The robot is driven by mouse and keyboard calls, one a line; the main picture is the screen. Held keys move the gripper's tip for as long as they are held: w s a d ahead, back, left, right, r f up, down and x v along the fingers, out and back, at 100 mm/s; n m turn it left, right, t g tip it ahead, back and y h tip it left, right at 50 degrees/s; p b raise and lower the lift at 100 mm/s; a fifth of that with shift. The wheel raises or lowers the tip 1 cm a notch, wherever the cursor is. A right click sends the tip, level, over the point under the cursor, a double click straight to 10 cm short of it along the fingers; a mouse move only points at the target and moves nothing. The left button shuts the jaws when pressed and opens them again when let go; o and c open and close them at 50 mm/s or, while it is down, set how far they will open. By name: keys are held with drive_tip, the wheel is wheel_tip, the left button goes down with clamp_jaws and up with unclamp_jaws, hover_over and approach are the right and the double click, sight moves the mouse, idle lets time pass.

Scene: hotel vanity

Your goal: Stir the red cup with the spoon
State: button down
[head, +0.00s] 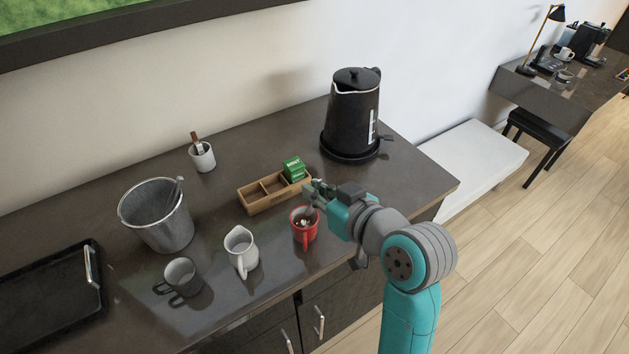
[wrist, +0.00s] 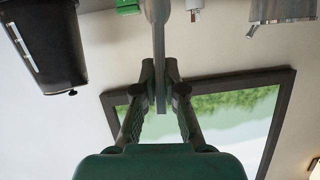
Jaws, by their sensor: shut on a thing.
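The red cup (head: 304,232) stands upright on the dark counter near its front edge. My gripper (head: 315,190) is just above the cup's right side. It is shut on the spoon, whose grey handle (wrist: 159,45) runs between the fingertips (wrist: 160,78) in the wrist view. The spoon points down toward the red cup in the head view. Its lower end is hard to make out, so I cannot tell how deep it sits. The red cup does not show clearly in the wrist view.
A wooden box (head: 262,203) with a green packet (head: 294,168) lies behind the cup. A black kettle (head: 352,118) stands behind right. A white pitcher (head: 241,253), grey mug (head: 183,277), metal bucket (head: 158,222), white cup (head: 203,160) and black tray (head: 45,300) stand left.

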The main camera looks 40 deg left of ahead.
sight(309, 212)
drive_tip(key=shift+s+a+f, duration=0.1)
drive_tip(key=shift+a+f, duration=0.15)
drive_tip(key=shift+f, duration=0.8)
drive_tip(key=shift+w+a+f, duration=0.1)
drive_tip(key=shift+a+f, duration=0.1)
drive_tip(key=shift+f, duration=0.85)
drive_tip(key=shift+s+a+f, duration=0.1)
drive_tip(key=shift+a+f, duration=0.15)
drive_tip(key=shift+f, duration=0.8)
drive_tip(key=shift+s+a, duration=0.1)
drive_tip(key=shift+s, duration=0.05)
